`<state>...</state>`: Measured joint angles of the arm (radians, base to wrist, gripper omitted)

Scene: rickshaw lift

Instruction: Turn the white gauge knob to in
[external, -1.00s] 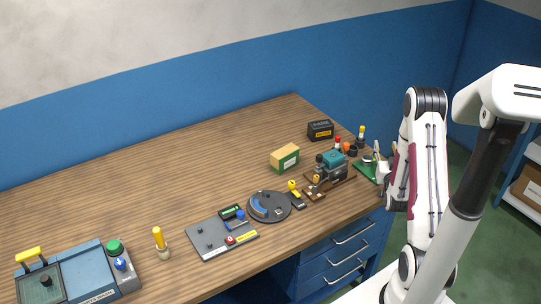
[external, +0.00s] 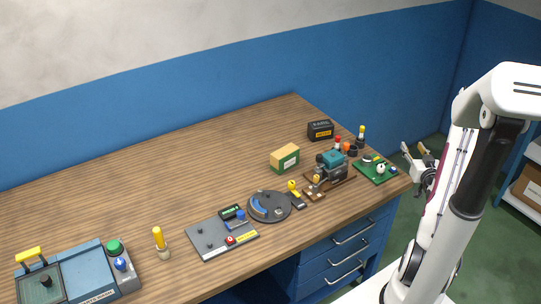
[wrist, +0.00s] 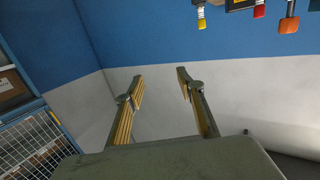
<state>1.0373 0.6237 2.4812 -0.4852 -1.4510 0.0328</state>
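A green board (external: 364,170) lies at the right end of the wooden bench. A small round white part (external: 381,168) stands on it, and I take this for the white gauge knob, but its markings are too small to read. My gripper (external: 412,149) is to the right of the board, past the bench's end, and touches nothing. In the wrist view my gripper (wrist: 160,75) has its two yellow-padded fingers wide apart, with only wall between them. The knob does not show in the wrist view.
A teal machine (external: 331,160) stands left of the green board. Orange, red and yellow-topped tools (external: 361,135) stand behind it. A round grey dial plate (external: 281,212) and a grey panel (external: 208,247) lie further left.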

